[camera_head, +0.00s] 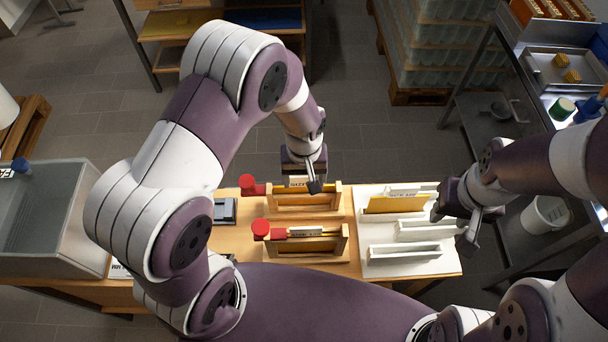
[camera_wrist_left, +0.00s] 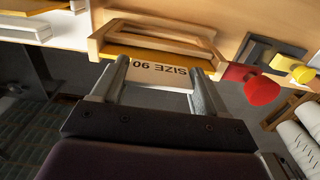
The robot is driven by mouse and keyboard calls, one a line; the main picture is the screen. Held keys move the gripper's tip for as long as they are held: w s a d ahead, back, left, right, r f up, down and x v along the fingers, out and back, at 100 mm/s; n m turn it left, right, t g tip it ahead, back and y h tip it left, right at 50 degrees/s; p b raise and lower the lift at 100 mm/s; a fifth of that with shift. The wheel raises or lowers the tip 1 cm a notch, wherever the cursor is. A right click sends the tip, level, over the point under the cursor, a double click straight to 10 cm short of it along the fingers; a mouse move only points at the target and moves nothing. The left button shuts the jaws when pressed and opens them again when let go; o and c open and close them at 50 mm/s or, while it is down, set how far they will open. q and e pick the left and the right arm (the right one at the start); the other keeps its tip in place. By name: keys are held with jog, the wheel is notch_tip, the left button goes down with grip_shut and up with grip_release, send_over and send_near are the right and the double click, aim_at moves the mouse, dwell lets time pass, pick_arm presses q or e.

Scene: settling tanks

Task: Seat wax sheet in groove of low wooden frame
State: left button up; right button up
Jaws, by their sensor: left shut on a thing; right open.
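My left gripper (camera_head: 308,182) is at the rear wooden frame (camera_head: 336,197), shut on the white tab of the wax sheet. In the left wrist view the tab (camera_wrist_left: 158,74) reads SIZE 90 between the fingers (camera_wrist_left: 157,82). An amber strip of the sheet (camera_wrist_left: 118,50) runs along the wooden frame (camera_wrist_left: 165,32); I cannot tell whether it sits in the groove. A second wooden frame (camera_head: 342,243) in front also carries a labelled tab (camera_head: 305,232). My right gripper (camera_head: 474,220) is open and empty beside the white rack's right end.
The white rack (camera_head: 415,268) holds a yellow sheet (camera_head: 398,204) in its rear slot. Red knobs (camera_head: 250,186) (camera_head: 262,229) stand at the frames' left ends. A dark box (camera_head: 225,211) lies left of them. A grey tank (camera_head: 45,220) stands far left.

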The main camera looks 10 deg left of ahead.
pick_arm(q)
jog(key=shift+f+b, duration=0.95)
jog(key=shift+f, duration=0.45)
jog(key=o, duration=1.4)
jog(key=shift+c, duration=0.2)
notch_tip(320, 180, up, 12)
jog(key=shift+r+b, duration=0.15)
jog(key=shift+b, duration=0.9)
jog(key=shift+r, duration=0.2)
jog(key=s+a+f+m+t+b, duration=0.1)
jog(key=s+a+f+m, duration=0.1)
jog(key=s+a, duration=0.5)
jog(key=shift+s+a+m, duration=0.2)
jog(key=shift+s+m, duration=0.45)
jog(key=shift+m, duration=0.05)
